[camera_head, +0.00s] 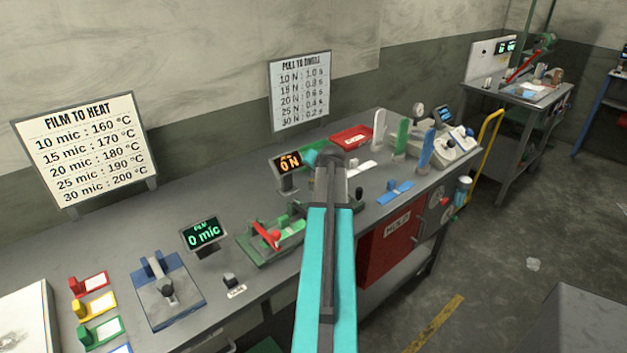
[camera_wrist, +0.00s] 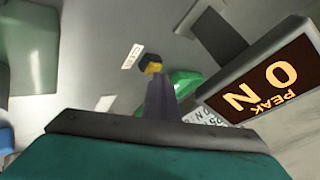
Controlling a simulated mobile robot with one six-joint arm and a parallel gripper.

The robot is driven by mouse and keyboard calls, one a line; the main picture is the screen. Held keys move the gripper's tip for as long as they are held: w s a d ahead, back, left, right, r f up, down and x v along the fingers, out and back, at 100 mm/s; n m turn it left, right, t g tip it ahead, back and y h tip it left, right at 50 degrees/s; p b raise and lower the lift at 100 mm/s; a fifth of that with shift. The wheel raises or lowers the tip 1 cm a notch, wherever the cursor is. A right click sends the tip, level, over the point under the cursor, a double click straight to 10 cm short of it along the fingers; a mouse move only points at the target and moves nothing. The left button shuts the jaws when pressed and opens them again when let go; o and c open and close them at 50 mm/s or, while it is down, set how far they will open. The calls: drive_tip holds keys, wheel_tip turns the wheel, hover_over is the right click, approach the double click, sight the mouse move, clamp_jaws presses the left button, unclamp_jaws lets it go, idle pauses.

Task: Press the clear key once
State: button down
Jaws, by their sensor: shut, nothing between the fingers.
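A small dark key with a yellow face (camera_wrist: 151,63) shows in the wrist view, with a white label (camera_wrist: 132,56) beside it whose text I cannot read. It stands near the peak display (camera_wrist: 272,80), which reads 0 N and also shows in the head view (camera_head: 287,163). My gripper (camera_wrist: 157,80) is shut and empty, with its tip just in front of the key in the picture. I cannot tell whether they touch. In the head view my gripper (camera_head: 334,158) is over the bench beside the display, and I cannot make out this key there.
Another dark key (camera_head: 231,280) with a label stands near the film display (camera_head: 204,235), which reads 0 mic. A green device with a red lever (camera_head: 265,235) is left of my arm. A red tray (camera_head: 351,136) and upright green and blue rolls (camera_head: 402,137) stand beyond.

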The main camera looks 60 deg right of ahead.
drive_tip(key=shift+r+p, duration=0.45)
drive_tip(key=shift+r, duration=0.45)
drive_tip(key=shift+r, duration=0.1)
drive_tip(key=shift+r+p, duration=1.3)
drive_tip(key=shift+r, duration=1.1)
